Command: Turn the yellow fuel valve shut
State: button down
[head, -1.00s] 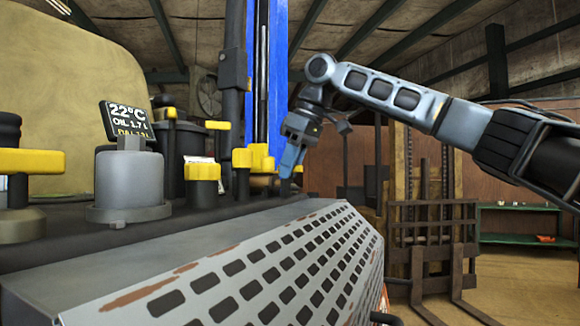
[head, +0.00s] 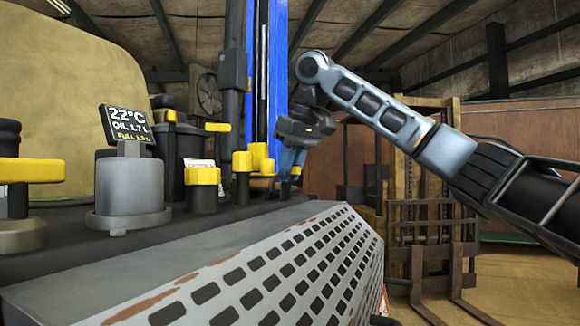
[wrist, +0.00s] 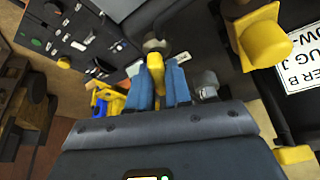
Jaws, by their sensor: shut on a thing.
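My gripper (wrist: 157,88) has two blue fingers, one on each side of a yellow handle (wrist: 155,66). I take this handle to be the fuel valve. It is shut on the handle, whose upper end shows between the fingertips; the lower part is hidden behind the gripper. In the head view my gripper (head: 291,163) hangs at the far end of the machine top, fingers pointing down, just right of a group of yellow-capped parts. There the fingers mostly hide the handle, so I cannot tell its angle.
Several yellow caps, one of them a yellow knob (head: 203,176), stand left of my gripper. A grey sensor pot (head: 130,190) carries a small display (head: 126,125). A perforated guard (head: 290,265) lies in front. A dark control panel (wrist: 85,35) and a white sign (wrist: 300,62) flank the handle.

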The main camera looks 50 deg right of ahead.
jog(key=m+p, duration=0.1)
jog(key=m, duration=0.1)
jog(key=m+h+p, duration=0.1)
jog(key=shift+r+m+g, duration=0.2)
jog(key=shift+m+g, duration=0.1)
jog(key=shift+m, duration=0.1)
jog(key=m+p, duration=0.1)
jog(key=p, duration=0.1)
jog(key=m+h+p, duration=0.1)
jog(key=m+p, duration=0.1)
jog(key=shift+r+m+g+h, duration=0.15)
jog(key=shift+m+g+h, duration=0.15)
jog(key=shift+g, duration=0.1)
jog(key=shift+m+g+h+p, duration=0.3)
jog(key=shift+m+h+p, duration=0.1)
jog(key=shift+m+p, duration=0.75)
jog(key=shift+f+m+g, duration=0.15)
jog(key=shift+m+g, duration=0.1)
jog(key=shift+m, duration=0.55)
jog(key=shift+f+m+g, duration=0.15)
jog(key=shift+m+g, duration=0.1)
jog(key=shift+m, duration=0.5)
jog(key=c, duration=1.1)
grip_release()
jog(key=shift+c, duration=0.2)
jog(key=shift+r+h, duration=0.1)
jog(key=shift+h, duration=0.2)
